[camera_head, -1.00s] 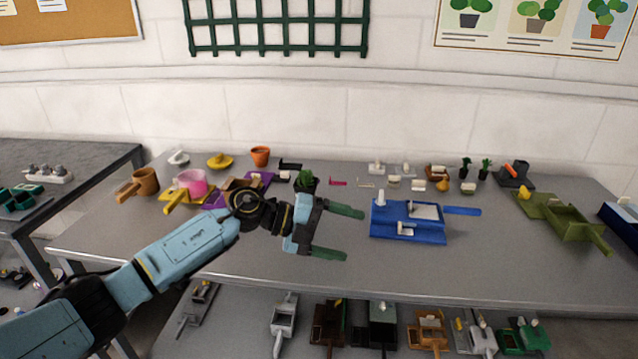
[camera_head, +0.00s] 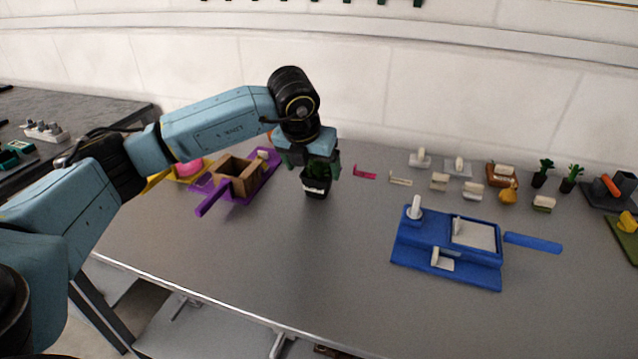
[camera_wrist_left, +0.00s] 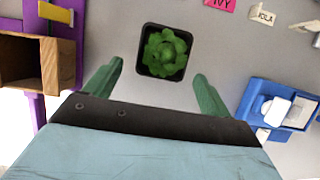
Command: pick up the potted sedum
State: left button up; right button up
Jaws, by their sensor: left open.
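The potted sedum, a leafy green plant in a square black pot (camera_head: 316,187) with a white patch on its front, stands upright on the grey table. In the left wrist view the sedum (camera_wrist_left: 164,51) shows from above, its rosette filling the pot. My left gripper (camera_head: 311,166) is open and points down over the plant, one green finger on each side in the head view. In the left wrist view the pot lies just beyond the gap between the fingertips (camera_wrist_left: 158,77), and no contact shows. My right gripper is not in view.
A purple tray with a brown wooden box (camera_head: 238,178) stands close to the left. The table in front is clear.

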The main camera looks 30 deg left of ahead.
aim_at(318, 179)
pick_arm(q)
jog(key=x, duration=0.4)
jog(key=b+x, duration=0.1)
jog(key=x, duration=0.1)
jog(key=shift+w+f, duration=0.25)
jog(key=shift+w, duration=0.25)
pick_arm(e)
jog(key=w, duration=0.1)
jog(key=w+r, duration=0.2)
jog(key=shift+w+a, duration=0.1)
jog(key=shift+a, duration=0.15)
pick_arm(q)
jog(key=shift+r, duration=0.1)
jog(key=c, duration=1.1)
jog(key=shift+r, duration=0.2)
notch_tip(318, 179, up, 10)
jog(key=shift+f+p, duration=0.2)
jog(key=shift+p, duration=0.65)
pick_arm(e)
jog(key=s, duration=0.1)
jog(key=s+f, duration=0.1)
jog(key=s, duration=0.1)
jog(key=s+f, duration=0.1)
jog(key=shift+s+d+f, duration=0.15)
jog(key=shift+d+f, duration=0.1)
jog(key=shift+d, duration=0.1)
